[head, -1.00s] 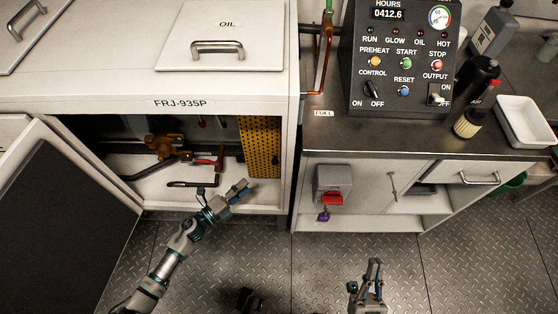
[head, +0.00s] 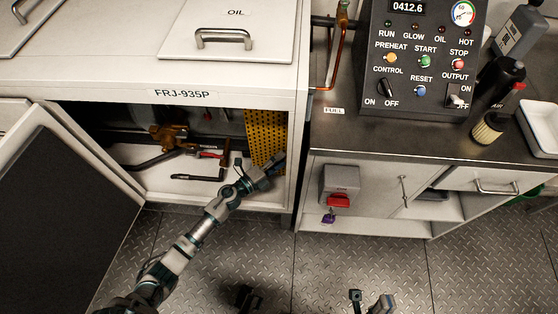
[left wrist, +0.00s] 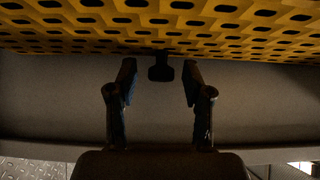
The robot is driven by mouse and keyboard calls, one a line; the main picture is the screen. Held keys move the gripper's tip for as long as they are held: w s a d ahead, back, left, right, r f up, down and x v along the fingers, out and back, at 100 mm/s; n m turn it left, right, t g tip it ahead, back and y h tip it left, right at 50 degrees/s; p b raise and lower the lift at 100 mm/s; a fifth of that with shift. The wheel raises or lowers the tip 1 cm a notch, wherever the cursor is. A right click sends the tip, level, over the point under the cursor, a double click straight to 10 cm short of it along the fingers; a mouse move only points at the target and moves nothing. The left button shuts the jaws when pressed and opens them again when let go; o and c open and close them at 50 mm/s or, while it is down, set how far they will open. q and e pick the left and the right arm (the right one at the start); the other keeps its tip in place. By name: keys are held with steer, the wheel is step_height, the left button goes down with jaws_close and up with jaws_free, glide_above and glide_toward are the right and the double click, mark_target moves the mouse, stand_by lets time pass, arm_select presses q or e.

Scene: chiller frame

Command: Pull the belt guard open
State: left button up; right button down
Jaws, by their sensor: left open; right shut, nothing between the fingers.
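The belt guard (head: 266,132) is a yellow perforated panel at the right side of the open cabinet bay. In the left wrist view the guard (left wrist: 220,28) spans the top, with a dark knob (left wrist: 161,70) below its edge. My left gripper (head: 274,168) is at the guard's lower end. In the left wrist view its open fingers (left wrist: 159,82) stand on either side of the knob, with gaps visible, not closed on it. My right gripper (head: 371,298) is shut and empty, low over the floor, partly cut off by the frame's bottom edge.
An open cabinet door (head: 62,200) stands at the left. Pipes with a red-handled valve (head: 208,154) lie inside the bay, left of the guard. A control box (head: 425,60) sits on the counter at the right. The floor (head: 320,265) ahead is clear.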

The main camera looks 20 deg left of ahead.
arm_select(q)
steer(key=shift+a, duration=0.1)
jaws_close()
steer(key=shift+f, duration=0.1)
steer(key=shift+s, duration=0.1)
